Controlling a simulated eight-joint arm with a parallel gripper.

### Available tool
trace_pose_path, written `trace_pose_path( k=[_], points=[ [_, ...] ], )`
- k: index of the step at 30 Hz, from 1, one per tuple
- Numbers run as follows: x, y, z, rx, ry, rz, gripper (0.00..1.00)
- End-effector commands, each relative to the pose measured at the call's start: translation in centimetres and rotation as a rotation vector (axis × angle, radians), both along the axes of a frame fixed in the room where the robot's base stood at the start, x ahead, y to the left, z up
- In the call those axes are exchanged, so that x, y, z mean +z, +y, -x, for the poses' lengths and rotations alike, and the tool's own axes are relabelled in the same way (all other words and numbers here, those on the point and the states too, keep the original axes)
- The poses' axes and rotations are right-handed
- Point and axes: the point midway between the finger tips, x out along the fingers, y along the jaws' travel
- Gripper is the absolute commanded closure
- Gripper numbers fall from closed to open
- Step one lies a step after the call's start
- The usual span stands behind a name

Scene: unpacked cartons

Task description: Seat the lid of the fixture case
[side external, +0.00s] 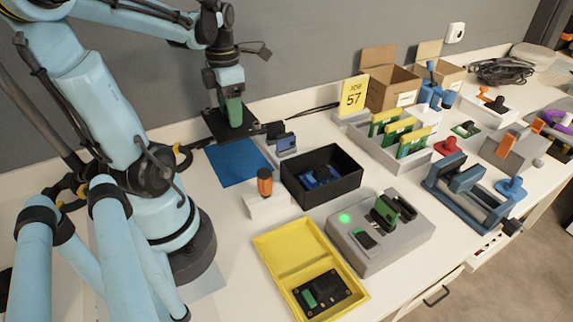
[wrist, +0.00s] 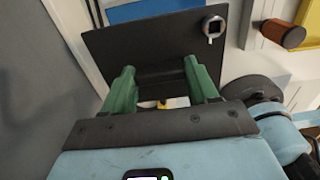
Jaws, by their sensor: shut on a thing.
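My gripper (side external: 233,118) has green fingers, which are closed on a flat black plate, apparently the lid (side external: 214,127). It is at the back, near the wall, beyond the blue mat. In the wrist view the lid (wrist: 150,42) spreads out past my gripper (wrist: 160,68); the gripped part is hard to see. Whether the lid touches the bench is unclear. An open black box (side external: 325,194), apparently the fixture case, stands to the right and nearer the camera. A blue part (side external: 318,177) lies inside it.
The blue mat (side external: 238,162) lies between the lid and the box. An orange-topped cylinder on a white block (side external: 266,205) stands left of the box. A yellow case (side external: 282,243) and grey device (side external: 350,262) are in front. A yellow sign (side external: 353,95) stands behind.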

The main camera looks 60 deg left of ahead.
Motion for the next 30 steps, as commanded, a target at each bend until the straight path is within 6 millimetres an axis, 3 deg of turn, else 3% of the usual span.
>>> trace_pose_path(
  k=[10,14,20,30],
  points=[
    [0.1,0.0,-0.1,-0.006,0.0,0.0,0.75],
    [0.2,-0.7,-1.1,-0.087,0.0,0.0,0.75],
    [0.7,-3.8,-5.1,-0.451,0.0,0.0,0.75],
    [1.6,-12.6,-11.6,-1.215,0.0,0.0,0.75]
  ],
)
